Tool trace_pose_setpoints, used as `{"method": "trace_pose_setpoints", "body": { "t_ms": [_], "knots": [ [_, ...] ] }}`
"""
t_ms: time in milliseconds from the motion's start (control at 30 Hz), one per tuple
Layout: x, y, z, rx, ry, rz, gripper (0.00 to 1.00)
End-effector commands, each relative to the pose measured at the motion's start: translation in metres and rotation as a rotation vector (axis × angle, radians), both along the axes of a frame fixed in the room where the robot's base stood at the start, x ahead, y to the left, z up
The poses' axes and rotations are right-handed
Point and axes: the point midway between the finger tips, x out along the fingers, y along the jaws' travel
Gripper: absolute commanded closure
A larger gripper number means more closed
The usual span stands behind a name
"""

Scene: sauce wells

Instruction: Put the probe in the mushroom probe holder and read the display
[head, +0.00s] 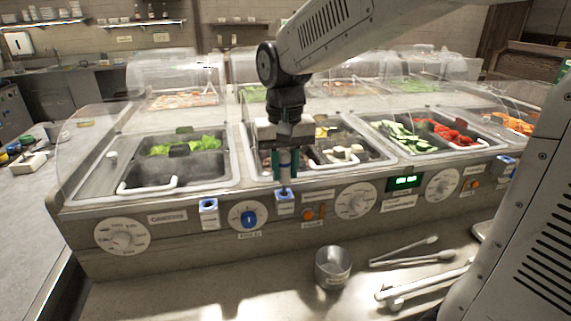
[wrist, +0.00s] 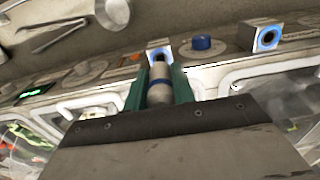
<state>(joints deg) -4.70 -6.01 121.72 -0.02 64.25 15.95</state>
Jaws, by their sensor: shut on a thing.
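My gripper (head: 286,168) points down with its green fingers shut on the probe (wrist: 159,82), a grey cylinder with a blue band. The probe is about upright, directly over a small white-and-blue holder (head: 285,202) on the counter's front ledge. Its dark lower end meets the holder's opening in both views; I cannot tell how far inside it is. The holder also shows in the wrist view (wrist: 153,46). Its label is too small to read. The display (head: 404,182) glows green on the front panel to the right; its digits are not legible.
Another blue-ringed holder (head: 209,214) is to the left, and one (head: 504,166) far right. Dials and a blue knob (head: 248,217) line the panel. Clear guards cover food wells behind.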

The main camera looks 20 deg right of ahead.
Motion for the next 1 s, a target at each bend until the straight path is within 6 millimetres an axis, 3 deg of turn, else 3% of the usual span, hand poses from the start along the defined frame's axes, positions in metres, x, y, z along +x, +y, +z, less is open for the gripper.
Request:
{"method": "trace_pose_setpoints", "body": {
  "t_ms": [1000],
  "knots": [
    [0.000,0.000,-0.018,0.000,0.001,0.000,0.98]
  ]
}}
